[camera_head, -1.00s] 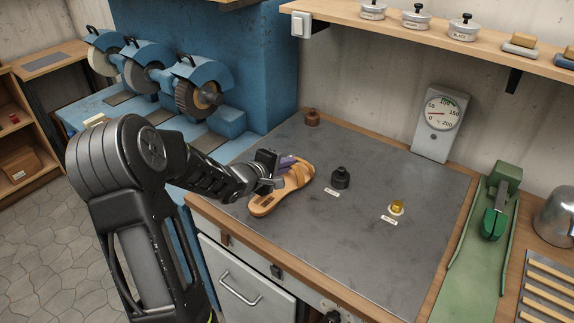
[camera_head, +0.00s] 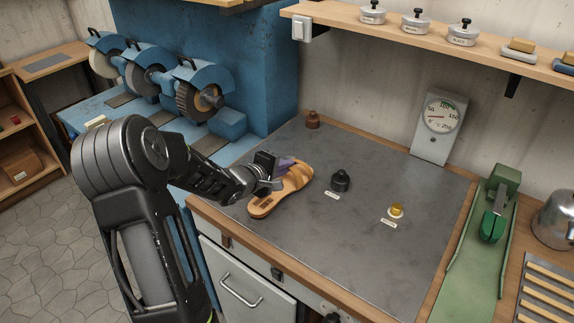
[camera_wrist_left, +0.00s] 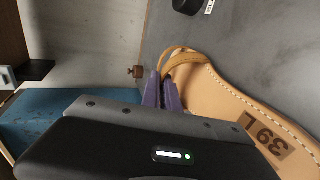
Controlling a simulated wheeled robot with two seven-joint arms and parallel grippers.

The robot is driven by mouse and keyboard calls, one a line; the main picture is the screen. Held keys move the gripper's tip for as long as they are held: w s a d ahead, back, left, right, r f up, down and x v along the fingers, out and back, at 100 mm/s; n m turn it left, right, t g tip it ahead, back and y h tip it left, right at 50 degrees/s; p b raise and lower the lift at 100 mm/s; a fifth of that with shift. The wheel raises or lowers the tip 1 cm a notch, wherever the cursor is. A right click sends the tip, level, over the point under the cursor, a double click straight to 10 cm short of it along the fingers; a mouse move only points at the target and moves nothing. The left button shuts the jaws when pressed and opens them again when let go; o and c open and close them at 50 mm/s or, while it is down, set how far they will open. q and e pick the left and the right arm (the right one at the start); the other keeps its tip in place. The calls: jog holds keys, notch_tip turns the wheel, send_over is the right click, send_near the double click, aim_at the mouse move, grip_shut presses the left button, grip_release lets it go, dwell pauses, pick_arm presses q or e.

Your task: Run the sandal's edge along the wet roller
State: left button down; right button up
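The tan sandal (camera_head: 279,196) is on or just above the grey bench top, its heel toward the front left. In the left wrist view the sandal (camera_wrist_left: 215,100) shows its sole marked 39 L, white edge stitching and straps. My left gripper (camera_head: 287,163) is at its far left side; its purple fingers (camera_wrist_left: 163,88) are close together at the sandal's edge by the straps and appear shut on it. The exact contact is hidden. My right gripper is not in view.
A dial gauge (camera_head: 438,125) stands at the back. Blue grinding wheels (camera_head: 199,95) are at the left. The bench's front right is clear.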

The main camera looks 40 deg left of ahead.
pick_arm(q)
jog(key=shift+a+p, duration=0.55)
jog(key=shift+a, duration=0.05)
dwell(1.1)
jog(key=shift+w+d, duration=0.1)
dwell(0.6)
jog(key=shift+w+d+f+b, duration=0.15)
jog(key=shift+w+d+b, duration=0.2)
jog(key=shift+w+d, duration=0.3)
jog(key=shift+w+a, duration=0.1)
jog(key=shift+a, duration=0.15)
dwell(0.8)
jog(key=shift+w+d, duration=0.15)
jog(key=shift+w, duration=0.05)
dwell(0.4)
jog(key=shift+w+d+r, duration=0.2)
jog(key=shift+w+d, duration=0.05)
jog(key=shift+w, duration=0.2)
jog(key=shift+w+f, duration=0.2)
jog(key=shift+w, duration=0.2)
jog(key=shift+s, duration=0.1)
